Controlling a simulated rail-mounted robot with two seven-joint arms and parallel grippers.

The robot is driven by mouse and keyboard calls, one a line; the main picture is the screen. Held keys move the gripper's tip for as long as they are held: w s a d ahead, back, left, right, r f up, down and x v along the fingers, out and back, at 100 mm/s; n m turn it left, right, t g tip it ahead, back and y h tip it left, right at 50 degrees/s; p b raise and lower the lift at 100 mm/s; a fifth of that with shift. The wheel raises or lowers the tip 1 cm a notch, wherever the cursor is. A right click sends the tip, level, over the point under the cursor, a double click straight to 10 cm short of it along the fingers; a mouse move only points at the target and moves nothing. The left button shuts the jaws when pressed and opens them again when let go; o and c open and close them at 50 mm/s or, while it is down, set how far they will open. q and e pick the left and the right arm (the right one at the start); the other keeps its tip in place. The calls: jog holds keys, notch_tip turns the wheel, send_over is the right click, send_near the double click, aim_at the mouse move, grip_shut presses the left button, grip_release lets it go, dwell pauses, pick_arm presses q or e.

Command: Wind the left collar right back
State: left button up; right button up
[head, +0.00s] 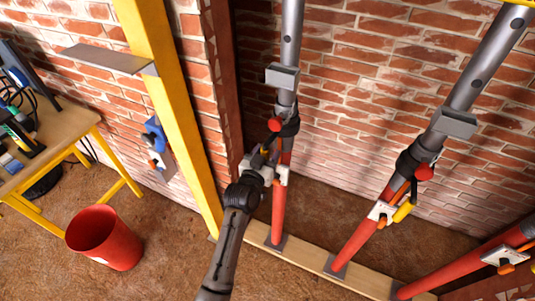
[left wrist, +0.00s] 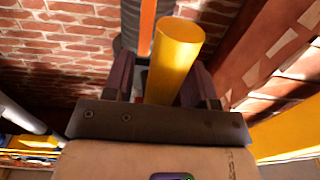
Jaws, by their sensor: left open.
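The left prop has a red lower tube (head: 278,213), a grey upper tube (head: 290,35) and a dark collar (head: 287,122) with a red knob (head: 274,125). My left gripper (head: 266,160) is at this prop, just below the collar, and hides part of it. In the left wrist view a yellow cylindrical handle (left wrist: 175,60) stands between the two open fingers (left wrist: 160,82). I cannot tell whether either finger touches it. The dark ribbed collar (left wrist: 130,25) and an orange strip (left wrist: 147,25) show behind it. My right gripper is not in view.
A middle prop (head: 362,235) with a yellow handle (head: 405,211) and a third prop (head: 455,270) stand to the right. A yellow post (head: 185,120) rises close on the left. A red bucket (head: 104,238) and wooden table (head: 50,135) are further left. A brick wall (head: 360,80) is behind.

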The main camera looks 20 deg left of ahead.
pick_arm(q)
jog(key=shift+w, duration=0.25)
grip_shut()
dwell(0.4)
